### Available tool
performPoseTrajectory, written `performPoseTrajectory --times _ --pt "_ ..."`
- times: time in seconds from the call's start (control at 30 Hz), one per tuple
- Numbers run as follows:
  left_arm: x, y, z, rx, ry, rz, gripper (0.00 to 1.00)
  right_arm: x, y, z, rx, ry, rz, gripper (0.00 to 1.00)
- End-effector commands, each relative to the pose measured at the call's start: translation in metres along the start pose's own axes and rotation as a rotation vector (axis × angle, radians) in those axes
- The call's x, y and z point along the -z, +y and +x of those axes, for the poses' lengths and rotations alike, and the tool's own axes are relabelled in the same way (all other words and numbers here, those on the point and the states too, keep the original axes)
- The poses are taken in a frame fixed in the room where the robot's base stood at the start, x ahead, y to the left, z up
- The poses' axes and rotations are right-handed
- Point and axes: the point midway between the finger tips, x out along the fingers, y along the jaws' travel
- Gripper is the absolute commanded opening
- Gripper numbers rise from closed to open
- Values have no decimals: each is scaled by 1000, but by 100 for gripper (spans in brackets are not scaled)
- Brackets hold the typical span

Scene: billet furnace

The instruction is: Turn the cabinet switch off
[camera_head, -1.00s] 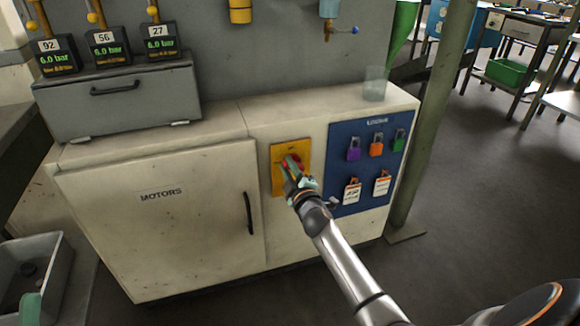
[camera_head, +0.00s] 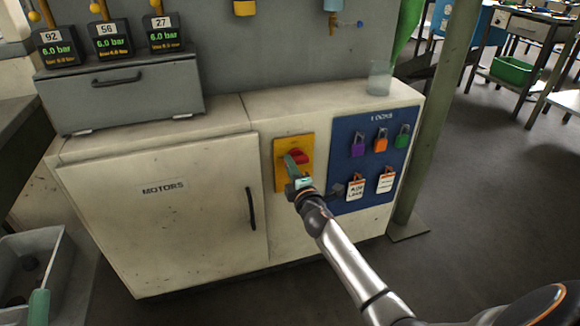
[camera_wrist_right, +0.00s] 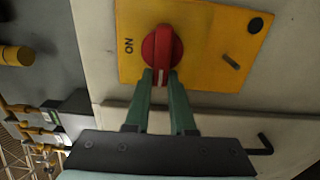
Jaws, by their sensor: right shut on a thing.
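The cabinet switch is a red rotary knob (camera_head: 299,157) on a yellow plate (camera_head: 280,163) on the front of the cream cabinet. In the right wrist view the knob (camera_wrist_right: 160,48) fills the upper middle, and its grip with a white mark points down toward my gripper. The word ON is printed left of the knob there. My right gripper (camera_head: 295,171) is at the knob, and in the wrist view its two green fingers (camera_wrist_right: 160,78) are shut on the knob's grip, one on each side. The fingers partly hide the grip.
Right of the switch, a blue panel (camera_head: 346,189) holds several coloured padlocks and tags. A black door handle (camera_head: 251,208) sticks out to the left. A green post (camera_head: 431,120) stands at the right.

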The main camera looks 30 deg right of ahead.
Motion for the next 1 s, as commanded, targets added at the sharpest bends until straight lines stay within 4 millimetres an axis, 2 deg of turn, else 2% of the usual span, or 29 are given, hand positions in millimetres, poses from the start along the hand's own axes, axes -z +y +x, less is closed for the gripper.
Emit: performPoseTrajectory --times 0.37,0.4,0.63,0.87,1.0 --pt "0 0 0 1 0 0 50 0 -2 0 3 -1 -10 0" --pt "0 0 0 1 0 0 50 0 -2 0 3 -1 -10 27" --pt "0 0 0 1 1 -1 50 0 -1 0 1 -1 -7 52" --pt "0 0 0 1 1 0 50 0 0 0 1 0 -6 52" --pt "2 -1 2 2 2 -1 50 0 0 -7 1 0 -5 52"
